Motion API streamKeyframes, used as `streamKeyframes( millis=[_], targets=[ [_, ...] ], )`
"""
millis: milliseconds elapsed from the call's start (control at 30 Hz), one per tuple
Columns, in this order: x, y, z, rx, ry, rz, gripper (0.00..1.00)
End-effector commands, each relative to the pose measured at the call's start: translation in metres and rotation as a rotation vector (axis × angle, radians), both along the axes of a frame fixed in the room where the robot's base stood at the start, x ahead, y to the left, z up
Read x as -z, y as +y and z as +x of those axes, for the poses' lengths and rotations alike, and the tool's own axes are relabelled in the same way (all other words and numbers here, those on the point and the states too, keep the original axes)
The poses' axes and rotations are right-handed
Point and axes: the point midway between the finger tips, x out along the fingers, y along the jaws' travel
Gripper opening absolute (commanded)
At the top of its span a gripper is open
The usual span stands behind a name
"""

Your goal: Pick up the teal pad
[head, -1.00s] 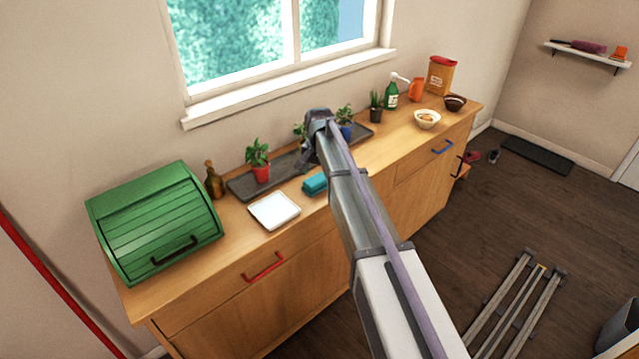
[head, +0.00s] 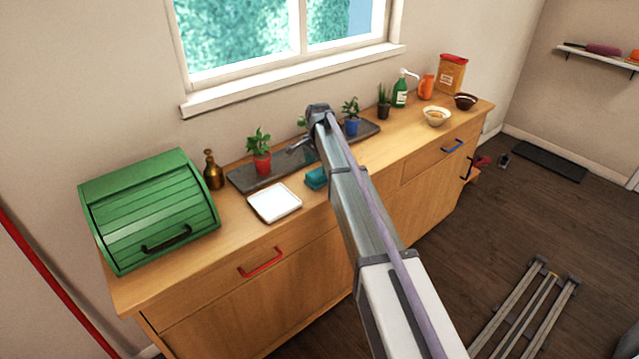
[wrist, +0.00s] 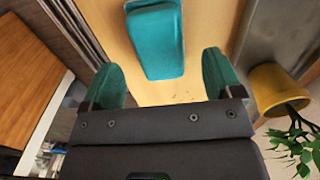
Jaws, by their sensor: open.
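The teal pad (head: 316,179) lies on the wooden counter just right of a white square plate (head: 274,203), partly beside my arm. In the wrist view the teal pad (wrist: 156,45) is at the top centre, lying on the wood, ahead of and between my fingers. My gripper (wrist: 162,72) is open and empty, with a green-faced finger on each side. In the head view my gripper (head: 301,146) is over the back of the counter, above the dark tray and behind the pad. The gap between fingers and pad is hard to judge.
A dark tray (head: 243,181) bears potted plants, including a red pot (head: 262,164) and a blue pot (head: 352,127). A yellow pot (wrist: 278,88) is close to my right finger. A green bread box (head: 150,210) and brown bottle (head: 212,172) stand left. Bowls, bottles and containers stand right.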

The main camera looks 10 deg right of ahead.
Motion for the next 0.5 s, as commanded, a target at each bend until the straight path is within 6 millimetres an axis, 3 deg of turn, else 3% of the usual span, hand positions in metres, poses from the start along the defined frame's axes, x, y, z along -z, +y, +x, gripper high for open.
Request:
streamKeyframes(
  millis=[33, 167, 400, 500],
  targets=[
    [0.021, -0.001, 0.000, 0.000, 0.000, 0.000, 0.85],
    [0.043, -0.002, -0.001, 0.000, 0.000, 0.000, 0.85],
    [0.039, -0.002, -0.001, 0.000, 0.000, 0.000, 0.85],
    [0.039, -0.002, -0.001, -0.001, 0.000, 0.000, 0.77]
  ],
)
